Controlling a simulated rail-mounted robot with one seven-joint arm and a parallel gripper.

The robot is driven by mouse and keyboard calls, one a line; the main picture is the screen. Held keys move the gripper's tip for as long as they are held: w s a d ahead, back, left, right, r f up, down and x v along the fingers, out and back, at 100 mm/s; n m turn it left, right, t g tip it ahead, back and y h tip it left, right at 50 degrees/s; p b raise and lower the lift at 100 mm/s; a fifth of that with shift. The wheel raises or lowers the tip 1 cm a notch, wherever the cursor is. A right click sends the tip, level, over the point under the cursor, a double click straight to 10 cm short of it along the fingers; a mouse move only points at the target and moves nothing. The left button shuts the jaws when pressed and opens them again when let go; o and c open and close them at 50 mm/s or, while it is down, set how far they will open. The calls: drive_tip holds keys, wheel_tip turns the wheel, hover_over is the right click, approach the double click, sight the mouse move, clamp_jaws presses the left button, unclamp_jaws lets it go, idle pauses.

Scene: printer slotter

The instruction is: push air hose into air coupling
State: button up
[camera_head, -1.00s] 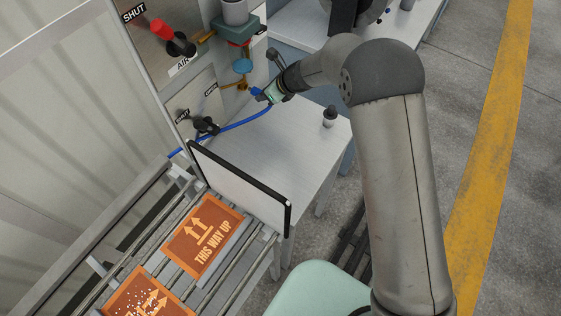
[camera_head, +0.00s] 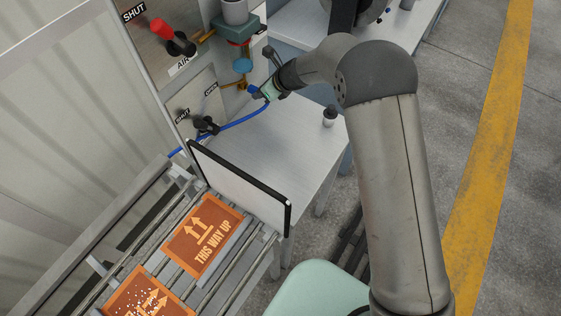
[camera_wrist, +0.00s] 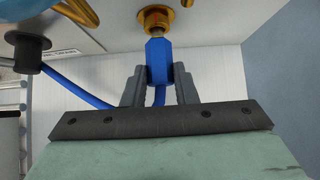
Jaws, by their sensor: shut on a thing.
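The air hose is blue, and its hexagonal blue end (camera_wrist: 158,62) is between the fingers of my gripper (camera_wrist: 159,92) in the wrist view. My gripper is shut on this end. The brass air coupling (camera_wrist: 156,20) is straight above it. A short silvery tip of the hose end reaches the coupling's opening; how deep it sits I cannot tell. In the head view my gripper (camera_head: 262,92) is just right of the coupling (camera_head: 242,85), by the panel. The blue hose (camera_head: 240,122) trails down left from it.
A white table (camera_head: 285,140) with a small dark-capped bottle (camera_head: 329,116) lies below.

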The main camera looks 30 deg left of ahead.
drive_tip(key=shift+a, duration=0.65)
idle(0.5)
